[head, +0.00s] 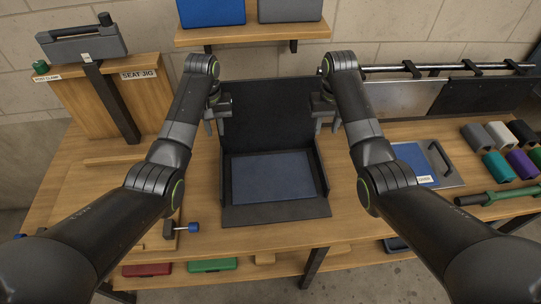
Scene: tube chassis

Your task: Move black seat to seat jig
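A black seat-shaped piece (265,113) stands in the middle of the bench. It has an upright back panel, low side walls and a flat blue pad (272,177) on its base. My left gripper (216,126) is at the left edge of the back panel, fingers pointing down and apart. My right gripper (327,125) is at the right edge, also with fingers apart. I cannot tell whether either touches the panel. The seat jig (112,108) is a wooden block at the left, labelled SEAT JIG, with a dark slanted bar in front.
A grey clamp (82,45) tops the jig block. Blue and grey boxes sit on a shelf (255,33) above. At right are a blue panel with a handle (428,163), several coloured blocks (497,167) and a green tool (500,195). A blue-ended tool (181,228) lies front left.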

